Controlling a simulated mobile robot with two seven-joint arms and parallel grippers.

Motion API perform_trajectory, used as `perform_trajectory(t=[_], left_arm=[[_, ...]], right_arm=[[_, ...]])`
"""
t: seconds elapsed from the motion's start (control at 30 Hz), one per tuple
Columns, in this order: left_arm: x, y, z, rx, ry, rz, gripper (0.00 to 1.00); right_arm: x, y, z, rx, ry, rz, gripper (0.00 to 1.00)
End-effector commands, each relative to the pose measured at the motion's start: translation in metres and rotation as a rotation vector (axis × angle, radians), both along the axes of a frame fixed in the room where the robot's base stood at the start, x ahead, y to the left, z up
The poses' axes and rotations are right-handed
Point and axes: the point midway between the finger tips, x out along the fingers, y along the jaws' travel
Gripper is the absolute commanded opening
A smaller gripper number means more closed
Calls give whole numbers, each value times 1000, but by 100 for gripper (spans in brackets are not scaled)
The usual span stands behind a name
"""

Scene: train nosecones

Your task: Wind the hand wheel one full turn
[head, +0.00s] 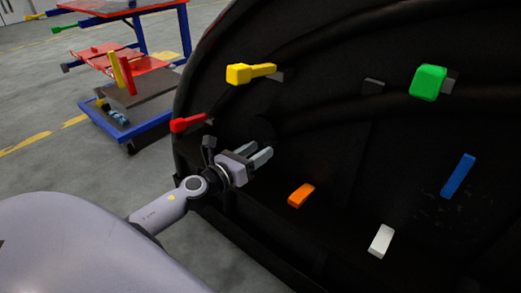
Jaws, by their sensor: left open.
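My left gripper (262,151) reaches in from the left to the near left part of the black nosecone shell (330,150). Its two grey fingers are apart with nothing seen between them. I cannot make out a hand wheel clearly. A dark, rounded shape sits just above the fingers against the black shell, too dark to identify. A red handle (188,123) is at the shell's left edge, up and left of the gripper. A yellow handle (250,73) is above it. My right gripper is not in view.
An orange block (301,195), a white block (381,241), a blue bar (458,176) and a green knob (428,82) are on the shell's inside. A blue-framed cart (128,125) stands behind, at upper left. Grey floor is clear between it and my arm.

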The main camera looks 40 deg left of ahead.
Motion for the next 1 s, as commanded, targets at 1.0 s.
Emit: perform_trajectory(t=[1.0], left_arm=[[-54,7,0,-1,1,-2,48]], right_arm=[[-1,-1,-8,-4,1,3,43]])
